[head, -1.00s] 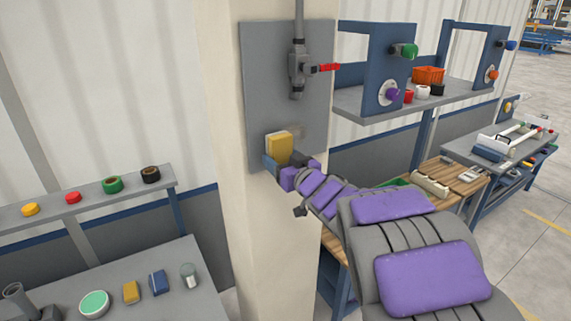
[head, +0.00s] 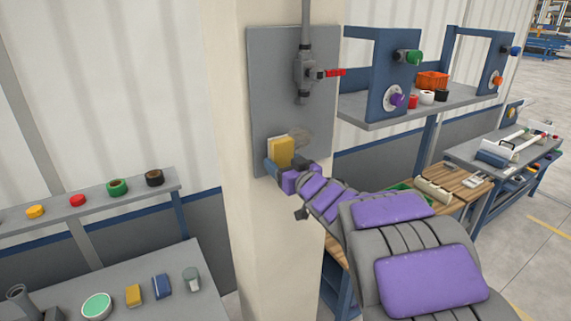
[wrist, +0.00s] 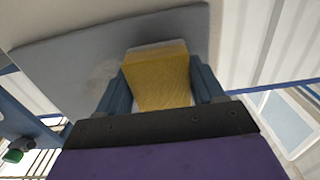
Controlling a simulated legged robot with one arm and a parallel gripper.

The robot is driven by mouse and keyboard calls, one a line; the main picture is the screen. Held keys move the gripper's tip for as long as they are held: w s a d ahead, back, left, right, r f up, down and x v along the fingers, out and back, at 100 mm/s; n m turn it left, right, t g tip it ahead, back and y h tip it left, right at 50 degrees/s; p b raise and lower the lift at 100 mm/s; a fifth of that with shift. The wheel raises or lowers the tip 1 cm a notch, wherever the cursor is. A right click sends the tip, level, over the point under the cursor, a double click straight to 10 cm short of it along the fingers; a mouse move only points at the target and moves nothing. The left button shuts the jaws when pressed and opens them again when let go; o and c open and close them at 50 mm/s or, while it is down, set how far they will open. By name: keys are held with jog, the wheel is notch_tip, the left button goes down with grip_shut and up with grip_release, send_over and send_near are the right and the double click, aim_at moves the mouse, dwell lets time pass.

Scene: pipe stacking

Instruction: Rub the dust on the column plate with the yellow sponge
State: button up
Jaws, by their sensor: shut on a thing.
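My gripper (head: 274,168) is shut on the yellow sponge (head: 281,152). The sponge is at the lower left part of the grey column plate (head: 277,85), against it or very close to it. A brownish dust patch (head: 300,136) shows on the plate just right of and above the sponge. In the wrist view the sponge (wrist: 160,75) sits between the two blue fingers, with the plate (wrist: 75,55) behind it. A faint smudge (wrist: 105,70) shows beside the sponge there. The part of the plate behind the sponge is hidden.
A valve with a red handle (head: 331,73) and a pipe is on the plate above the sponge. A shelf with blue brackets (head: 385,115) stands to the right. A left bench (head: 180,260) holds a second yellow block (head: 133,295) and other items.

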jog(key=shift+w+a, duration=0.25)
jog(key=shift+a, duration=0.45)
jog(key=shift+w+d, duration=0.25)
jog(key=shift+d, duration=0.05)
jog(key=shift+d+p, duration=0.1)
jog(key=shift+p, duration=0.25)
